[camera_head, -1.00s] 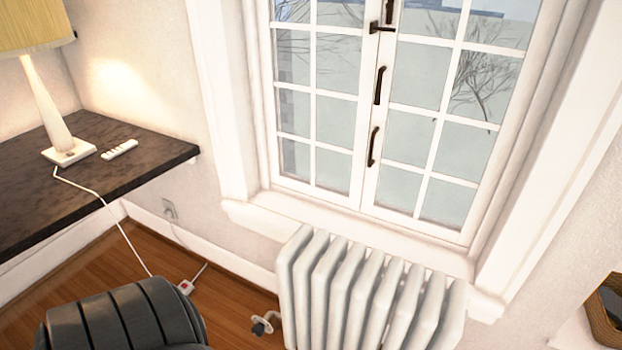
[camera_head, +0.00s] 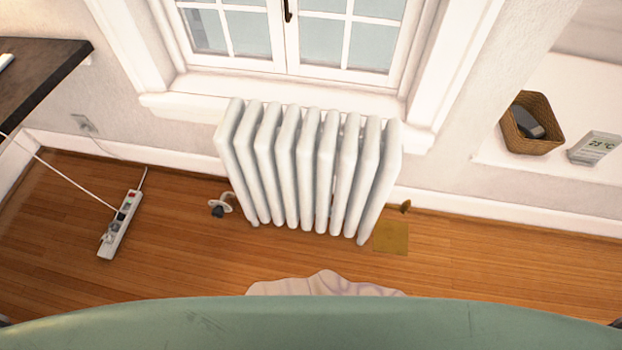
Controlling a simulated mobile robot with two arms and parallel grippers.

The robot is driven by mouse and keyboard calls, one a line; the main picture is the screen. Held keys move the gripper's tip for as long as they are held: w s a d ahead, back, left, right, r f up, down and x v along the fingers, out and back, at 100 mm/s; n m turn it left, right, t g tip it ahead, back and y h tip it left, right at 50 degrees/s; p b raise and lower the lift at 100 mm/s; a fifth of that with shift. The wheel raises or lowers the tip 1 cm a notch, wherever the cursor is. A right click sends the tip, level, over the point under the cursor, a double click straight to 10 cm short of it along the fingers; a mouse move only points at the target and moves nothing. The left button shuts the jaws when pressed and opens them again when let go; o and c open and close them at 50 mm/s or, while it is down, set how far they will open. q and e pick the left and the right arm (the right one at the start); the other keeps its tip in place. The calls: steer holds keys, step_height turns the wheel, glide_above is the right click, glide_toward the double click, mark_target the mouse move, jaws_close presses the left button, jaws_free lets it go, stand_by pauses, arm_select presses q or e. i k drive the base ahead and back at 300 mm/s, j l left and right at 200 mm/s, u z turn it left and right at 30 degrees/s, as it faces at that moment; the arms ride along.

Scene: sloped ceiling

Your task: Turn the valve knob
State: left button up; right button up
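The valve knob (camera_head: 218,211) is small and dark, on a pale fitting low at the left side of the white radiator (camera_head: 305,165). It sits just above the wooden floor. Its exact turn position is too small to tell. A small brass-coloured fitting (camera_head: 404,206) shows low at the radiator's right side. Neither of my grippers can be made out in the head view.
A broad green curved surface (camera_head: 330,322) fills the bottom edge, with a pale crumpled cloth (camera_head: 325,284) beyond it. A white power strip (camera_head: 119,225) with a cord lies on the floor at left. A wicker basket (camera_head: 531,124) stands on a white ledge at right.

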mark_target(218, 212)
steer(key=u, duration=1.05)
